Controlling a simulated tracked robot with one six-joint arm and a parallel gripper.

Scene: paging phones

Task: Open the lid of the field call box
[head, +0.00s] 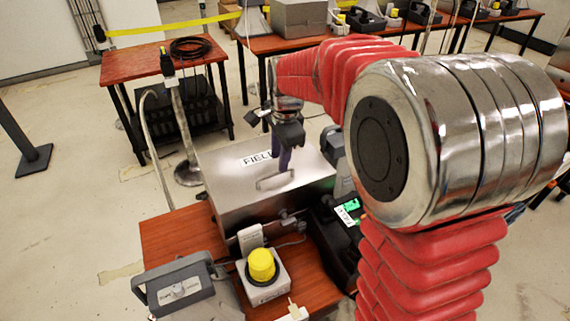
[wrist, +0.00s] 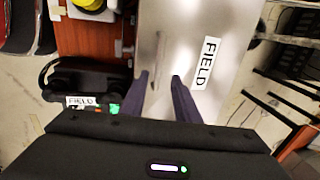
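The field call box (head: 235,190) is a silver metal box with a FIELD label and a bar handle (head: 275,180) on its lid. The lid looks shut. In the wrist view the lid (wrist: 225,25) fills the upper middle, with the handle (wrist: 160,55) just beyond my fingertips. My gripper (head: 284,165) points down over the lid by the handle. Its two dark fingers (wrist: 159,78) are apart in the wrist view, with nothing between them. I cannot tell how high the tips are above the lid.
A black phone (wrist: 82,80) labelled FIELD, with a green display, stands beside the box. A yellow button on a white base (head: 262,267) and a grey device (head: 178,285) are in front. A metal post (head: 180,125) stands behind left. Other tables with equipment are behind.

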